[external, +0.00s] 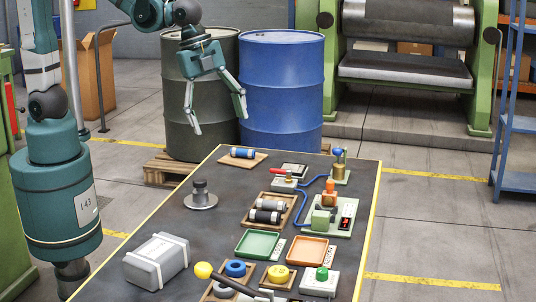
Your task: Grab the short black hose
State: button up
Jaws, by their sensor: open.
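My gripper (219,124) is open and empty. It hangs in front of the dark drum, above and beyond the far left end of the table, with its fingers spread and pointing down. A longer black bar-like piece (240,287) lies at the front edge of the picture. I cannot tell for certain which is the short black hose. My gripper is well apart from all of them.
A blue roll (243,153) lies on a board at the far end. The table's left middle is mostly clear.

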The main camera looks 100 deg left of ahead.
jog(key=w+f+m+g, duration=0.2)
jog(key=w+f+m, duration=0.2)
jog(key=w+f, duration=0.3)
jog(key=m+g+p, duration=0.1)
jog(key=m, duration=0.3)
send_near(264, 216)
jog(key=shift+s+a+r, duration=0.1)
jog(key=shift+s+a, duration=0.1)
jog(key=shift+a, duration=0.45)
jog(key=shift+s+a+r, duration=0.1)
jog(key=shift+s+a, duration=0.05)
jog(key=shift+a, duration=0.45)
jog(key=shift+w+f, duration=0.2)
jog(key=shift+f, duration=0.55)
jog(key=shift+f, duration=0.1)
jog(key=shift+f, duration=1.2)
jog(key=shift+f, duration=0.1)
jog(key=shift+a+f+b, duration=0.1)
jog(key=shift+f+b, duration=0.2)
jog(key=shift+f, duration=2.2)
jog(key=shift+c, duration=0.6)
jog(key=c, duration=0.9)
